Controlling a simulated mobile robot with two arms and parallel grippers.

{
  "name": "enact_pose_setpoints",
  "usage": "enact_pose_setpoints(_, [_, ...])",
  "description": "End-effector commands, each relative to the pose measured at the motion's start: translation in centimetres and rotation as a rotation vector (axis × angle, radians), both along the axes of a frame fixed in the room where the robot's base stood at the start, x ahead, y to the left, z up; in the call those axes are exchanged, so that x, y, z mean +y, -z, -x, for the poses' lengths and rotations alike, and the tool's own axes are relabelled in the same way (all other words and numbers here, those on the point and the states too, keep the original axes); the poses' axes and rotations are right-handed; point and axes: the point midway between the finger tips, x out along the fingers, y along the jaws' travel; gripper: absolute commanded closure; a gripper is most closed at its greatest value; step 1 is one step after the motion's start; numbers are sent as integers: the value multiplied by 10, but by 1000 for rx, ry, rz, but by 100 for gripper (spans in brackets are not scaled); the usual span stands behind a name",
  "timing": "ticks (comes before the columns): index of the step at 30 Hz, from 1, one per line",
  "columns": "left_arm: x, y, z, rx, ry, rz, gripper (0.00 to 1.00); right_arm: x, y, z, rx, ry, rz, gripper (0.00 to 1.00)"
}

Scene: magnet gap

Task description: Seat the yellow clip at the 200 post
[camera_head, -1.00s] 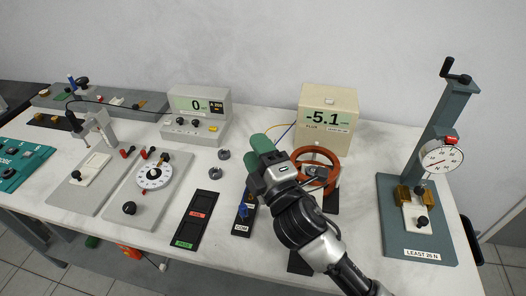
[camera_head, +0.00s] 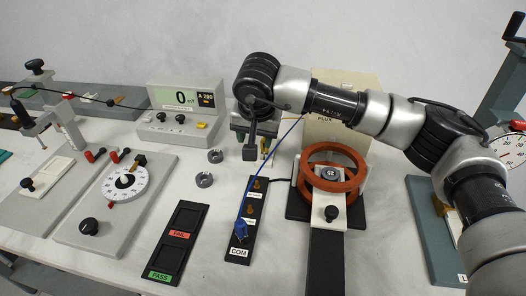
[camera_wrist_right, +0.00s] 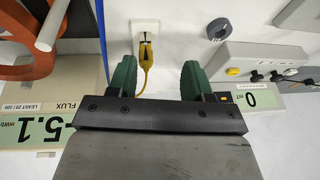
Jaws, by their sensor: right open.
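In the right wrist view the yellow clip (camera_wrist_right: 146,50) is on a white block (camera_wrist_right: 146,29), its yellow lead curving down from it. My right gripper (camera_wrist_right: 158,72) is open, its green fingers on either side of the clip and lead, apart from them. In the head view, my right wrist hides most of that spot. The black post strip (camera_head: 234,255) has a blue clip (camera_head: 240,230) at its COM end and two orange posts farther back, the nearer post (camera_head: 250,208) and the farther post (camera_head: 258,185). Their labels are too small to read. My left gripper is out of view.
The flux meter (camera_head: 330,135) stands behind the red coil (camera_head: 333,150). A grey meter (camera_head: 180,118) reads 0. Two dark rings, one at the back (camera_head: 215,156) and one in front (camera_head: 204,180), lie left of the strip. A PASS/FAIL tray (camera_head: 178,245) lies front left.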

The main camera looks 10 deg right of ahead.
Motion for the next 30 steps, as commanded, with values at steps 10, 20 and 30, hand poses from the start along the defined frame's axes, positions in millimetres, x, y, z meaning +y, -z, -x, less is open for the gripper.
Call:
enact_pose_setpoints(10, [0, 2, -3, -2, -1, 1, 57, -30, 9, -17, -34, 21, 138, 50])
enact_pose_setpoints(20, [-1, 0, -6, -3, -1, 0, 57, -33, 47, -33, -35, 20, 134, 50])
enact_pose_setpoints(30, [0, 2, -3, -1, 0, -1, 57, -34, 86, -51, -37, 21, 133, 50])
